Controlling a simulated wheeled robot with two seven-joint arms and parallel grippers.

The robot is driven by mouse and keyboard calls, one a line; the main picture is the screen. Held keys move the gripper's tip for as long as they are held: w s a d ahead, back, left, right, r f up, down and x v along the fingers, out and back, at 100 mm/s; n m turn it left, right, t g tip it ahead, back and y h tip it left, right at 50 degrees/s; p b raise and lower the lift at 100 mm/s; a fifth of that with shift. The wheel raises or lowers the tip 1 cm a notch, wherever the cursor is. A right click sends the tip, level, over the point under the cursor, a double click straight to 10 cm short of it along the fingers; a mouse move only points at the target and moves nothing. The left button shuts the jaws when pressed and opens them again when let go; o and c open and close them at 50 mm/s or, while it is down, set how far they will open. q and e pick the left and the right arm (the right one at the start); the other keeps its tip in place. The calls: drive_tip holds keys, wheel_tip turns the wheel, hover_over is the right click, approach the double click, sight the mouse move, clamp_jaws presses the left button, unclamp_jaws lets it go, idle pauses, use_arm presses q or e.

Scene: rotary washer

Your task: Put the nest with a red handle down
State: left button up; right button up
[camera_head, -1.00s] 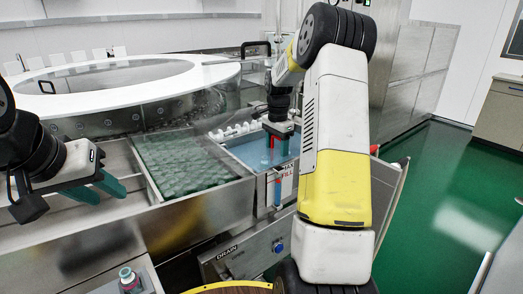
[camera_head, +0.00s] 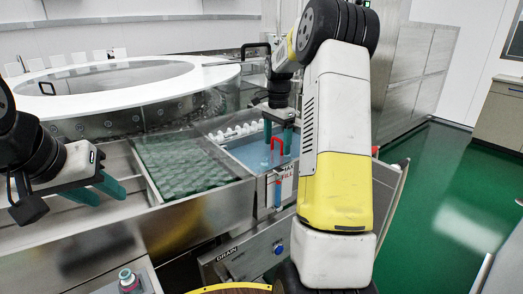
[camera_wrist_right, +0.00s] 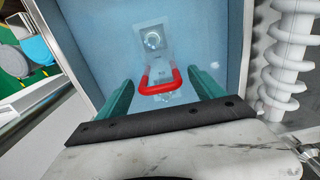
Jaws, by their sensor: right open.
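The nest's red handle (camera_head: 278,145) stands upright in the blue bath (camera_head: 240,152) in the head view. In the right wrist view the red handle (camera_wrist_right: 160,81) lies between my fingertips, with a gap on both sides. A pale, see-through fitting (camera_wrist_right: 152,42) shows beyond it; the nest's body is hard to make out. My right gripper (camera_head: 280,134) is open just above and around the handle, and its fingers (camera_wrist_right: 160,88) do not touch it. My left gripper (camera_head: 96,190) is open and empty over the steel counter at the left.
A green textured basin (camera_head: 182,162) lies left of the bath. A white coil (camera_wrist_right: 285,65) runs along the bath's side. A round white-rimmed washer lid (camera_head: 120,85) stands behind. A small bottle (camera_head: 128,280) is at the front left.

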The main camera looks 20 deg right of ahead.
wheel_tip(320, 180, up, 7)
drive_tip(key=shift+f, duration=0.1)
drive_tip(key=s+a+r+n+t, duration=0.2)
drive_tip(key=s+a+r+n, duration=0.25)
drive_tip(key=s+r, duration=0.2)
drive_tip(key=s+a+f+n+t+y, duration=0.1)
drive_tip(key=s+a+n, duration=0.4)
drive_tip(key=s, duration=0.6)
drive_tip(key=s+a+f+n+t+y, duration=0.1)
drive_tip(key=s+a+n+t, duration=0.2)
drive_tip(key=s, duration=0.9)
drive_tip(key=a+n, duration=0.2)
drive_tip(key=a, duration=0.1)
drive_tip(key=shift+a+f, duration=0.2)
drive_tip(key=shift+f, duration=0.1)
